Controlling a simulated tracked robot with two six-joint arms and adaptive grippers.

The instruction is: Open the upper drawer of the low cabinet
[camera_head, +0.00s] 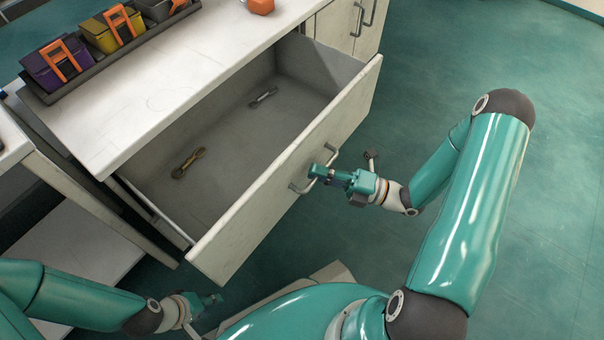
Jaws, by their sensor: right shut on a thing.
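The low cabinet (130,128) stands at the upper left with a white worn top. Its upper drawer (285,185) is pulled well out, and its grey inside shows. My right gripper (322,172) is shut on the drawer handle (301,188), on the front face of the drawer. My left gripper (212,300) is low at the bottom left, apart from the drawer; its fingers are small and dark, and I cannot tell if they are open.
Two wrenches lie in the drawer, a brassy one (188,163) and a grey one (263,97). A dark tray (95,78) with colored boxes and an orange item (261,6) sit on the cabinet top. Green floor (440,70) is clear at the right.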

